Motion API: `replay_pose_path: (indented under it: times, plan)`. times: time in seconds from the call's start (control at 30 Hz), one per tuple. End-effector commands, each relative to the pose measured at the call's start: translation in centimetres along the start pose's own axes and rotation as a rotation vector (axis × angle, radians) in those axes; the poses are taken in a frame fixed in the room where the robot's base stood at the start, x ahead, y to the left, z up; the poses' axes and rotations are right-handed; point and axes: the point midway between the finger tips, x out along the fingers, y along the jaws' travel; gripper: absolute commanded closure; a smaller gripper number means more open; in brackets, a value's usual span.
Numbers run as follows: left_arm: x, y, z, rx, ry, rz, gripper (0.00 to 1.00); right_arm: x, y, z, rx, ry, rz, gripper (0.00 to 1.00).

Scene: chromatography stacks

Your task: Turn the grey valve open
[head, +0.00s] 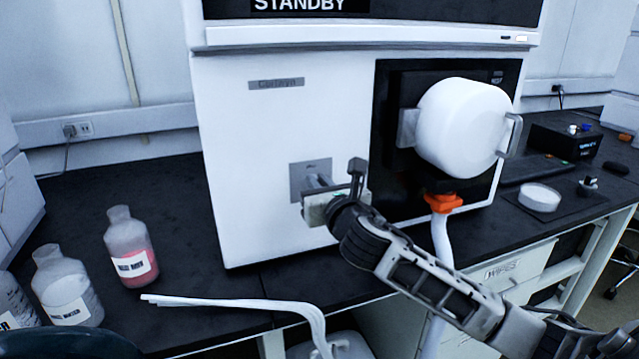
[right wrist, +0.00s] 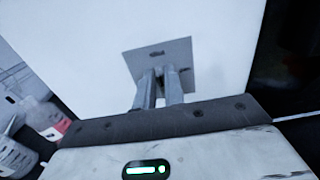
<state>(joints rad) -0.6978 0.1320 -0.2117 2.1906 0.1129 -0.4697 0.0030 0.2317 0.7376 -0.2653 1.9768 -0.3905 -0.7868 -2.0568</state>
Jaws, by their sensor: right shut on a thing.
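The white chromatography machine (head: 260,130) stands on the dark bench, with a square grey plate (head: 299,176) low on its front. The plate also shows in the right wrist view (right wrist: 182,52). My right gripper (head: 318,181) reaches this plate from the front right. In the right wrist view its two fingers (right wrist: 164,74) point at the plate and lie close together. They are shut on the grey valve at the plate. The valve is mostly hidden by the fingers, so its turn angle cannot be told. My left gripper is out of view.
Bottles (head: 131,248) (head: 66,287) stand on the bench at left. White tubes (head: 235,303) lie near the front edge. Right of my gripper are a white round vessel (head: 462,125) and an orange fitting (head: 443,202) with a hose. Bench between bottles and machine is clear.

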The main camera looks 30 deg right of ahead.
Motion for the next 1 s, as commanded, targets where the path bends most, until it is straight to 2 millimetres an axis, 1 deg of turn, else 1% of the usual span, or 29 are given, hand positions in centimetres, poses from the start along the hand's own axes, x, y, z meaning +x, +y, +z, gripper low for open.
replay_pose_path:
  times: [0.17,0.37,0.53,0.73,1.0]
  plan:
    - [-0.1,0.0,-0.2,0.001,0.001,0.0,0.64,0.0,0.0,0.1,0.022,0.0,0.0,1.0]
    - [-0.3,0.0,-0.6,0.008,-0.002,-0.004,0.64,0.0,-0.2,0.2,0.105,0.0,0.0,1.0]
    - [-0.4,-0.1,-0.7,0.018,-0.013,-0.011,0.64,0.0,-0.4,0.2,0.235,0.001,0.0,1.0]
    - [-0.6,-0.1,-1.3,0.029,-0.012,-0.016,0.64,0.0,-0.7,0.1,0.423,0.001,0.0,1.0]
    - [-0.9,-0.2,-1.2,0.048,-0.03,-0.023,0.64,0.0,-1.1,-0.2,0.681,-0.001,0.0,1.0]
